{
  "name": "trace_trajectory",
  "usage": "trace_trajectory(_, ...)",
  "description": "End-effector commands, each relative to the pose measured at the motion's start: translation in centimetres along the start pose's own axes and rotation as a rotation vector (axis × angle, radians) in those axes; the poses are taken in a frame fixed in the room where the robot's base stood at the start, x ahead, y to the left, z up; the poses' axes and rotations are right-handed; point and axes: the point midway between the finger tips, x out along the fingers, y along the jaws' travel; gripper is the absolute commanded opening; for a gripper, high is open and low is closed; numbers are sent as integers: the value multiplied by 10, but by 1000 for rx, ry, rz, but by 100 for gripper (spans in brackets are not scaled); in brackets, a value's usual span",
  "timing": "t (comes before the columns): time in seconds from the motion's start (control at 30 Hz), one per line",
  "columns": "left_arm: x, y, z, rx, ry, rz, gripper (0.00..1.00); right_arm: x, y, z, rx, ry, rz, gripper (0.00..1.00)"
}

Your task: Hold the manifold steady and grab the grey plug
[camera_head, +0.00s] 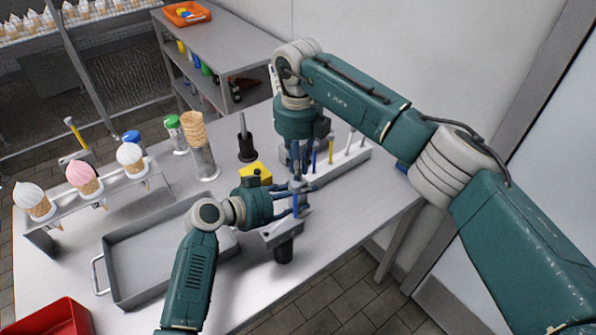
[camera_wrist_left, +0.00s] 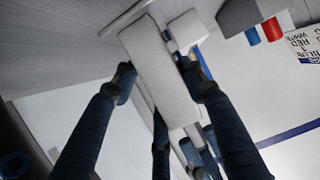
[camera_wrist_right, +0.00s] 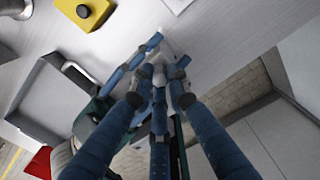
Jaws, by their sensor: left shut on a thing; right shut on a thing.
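The manifold is a light grey block (camera_head: 283,233) on a dark round stand at the table's front edge. In the left wrist view the block (camera_wrist_left: 158,75) lies between the fingers of my left gripper (camera_wrist_left: 160,85). My left gripper (camera_head: 295,197) comes in from the left and is shut on it. My right gripper (camera_head: 298,180) points down from above, its fingertips close to the left gripper's fingers. It is shut on a small grey piece, the grey plug (camera_wrist_right: 160,76), mostly hidden by the fingers. I cannot tell whether the plug is still seated.
A rack (camera_head: 340,163) with several coloured sticks stands behind the grippers. A yellow box with a black button (camera_head: 256,173) is behind the left gripper. A grey tray (camera_head: 135,285), a red bin (camera_head: 50,318) and an ice-cream cone stand (camera_head: 155,183) fill the left side. The right table end is clear.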

Motion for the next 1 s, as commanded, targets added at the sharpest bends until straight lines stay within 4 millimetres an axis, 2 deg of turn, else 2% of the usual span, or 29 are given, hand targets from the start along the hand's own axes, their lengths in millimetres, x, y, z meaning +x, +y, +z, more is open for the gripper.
trace_trajectory(0.17, 0, 0, 0, 0, 0, 0, 9, -20, 0, 1, -1, -4, -1, 0)
trace_trajectory(0.5, 0, 0, 0, 0, 0, 0, 9, -85, 0, 1, 0, -3, -1, 0)
trace_trajectory(0.7, 0, 0, 0, 0, 0, 0, 9, -99, 0, 0, 0, -1, -1, 0)
trace_trajectory(0.93, 0, 0, 0, 0, 0, 0, 9, -100, 0, 0, -1, 0, 0, 0)
trace_trajectory(0.97, 0, 0, 0, 0, 0, 0, 46, -100, 0, 0, -1, 0, 0, 0)
trace_trajectory(1.0, 0, 0, 0, 0, 0, 0, 54, -100, 0, 0, -1, 0, 0, 0)
